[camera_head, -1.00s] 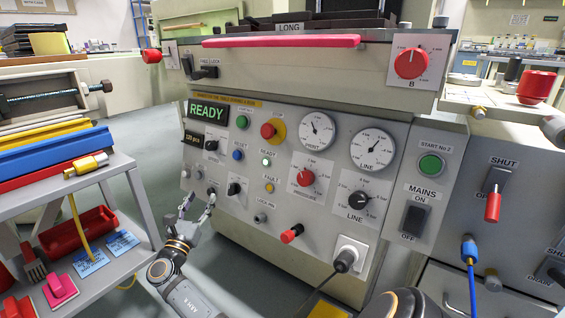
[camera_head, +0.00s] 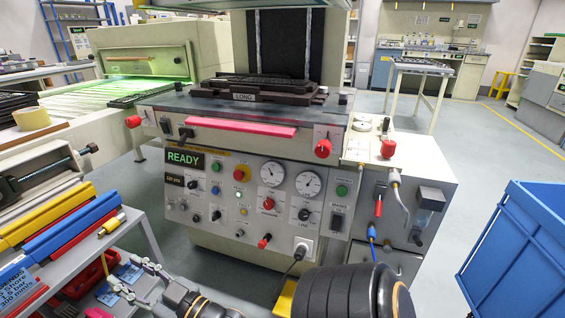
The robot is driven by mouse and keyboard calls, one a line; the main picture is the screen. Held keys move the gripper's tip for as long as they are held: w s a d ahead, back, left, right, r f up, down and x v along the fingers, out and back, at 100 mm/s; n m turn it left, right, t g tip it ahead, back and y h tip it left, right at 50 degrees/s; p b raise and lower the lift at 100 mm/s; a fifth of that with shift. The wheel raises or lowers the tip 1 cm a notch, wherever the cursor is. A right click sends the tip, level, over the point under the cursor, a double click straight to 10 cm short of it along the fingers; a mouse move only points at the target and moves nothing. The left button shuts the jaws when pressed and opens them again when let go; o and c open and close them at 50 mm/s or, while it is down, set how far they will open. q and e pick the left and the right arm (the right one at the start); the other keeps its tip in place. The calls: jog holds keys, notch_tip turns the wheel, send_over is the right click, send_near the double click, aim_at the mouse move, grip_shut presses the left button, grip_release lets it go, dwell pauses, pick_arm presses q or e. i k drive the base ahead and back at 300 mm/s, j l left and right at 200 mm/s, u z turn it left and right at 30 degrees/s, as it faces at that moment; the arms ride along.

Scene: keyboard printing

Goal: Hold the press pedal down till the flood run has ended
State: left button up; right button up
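A yellow piece (camera_head: 285,298) shows low in front of the press. It may be part of the press pedal, but most of it is hidden behind my dark arm part, and I cannot tell whether it is pressed.
The trolley (camera_head: 140,222) at the left carries blue and yellow bars. A blue crate (camera_head: 515,250) stands at the right. A grey plug (camera_head: 300,252) with a black cable hangs at the panel's lower right. Floor between press and crate is clear.

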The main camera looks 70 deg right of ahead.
aim_at(282, 307)
jog(key=j+z, duration=0.1)
jog(key=z, duration=0.3)
jog(key=j+z, duration=0.1)
jog(key=z, duration=0.35)
jog(key=j+z, duration=0.1)
jog(key=z, duration=0.3)
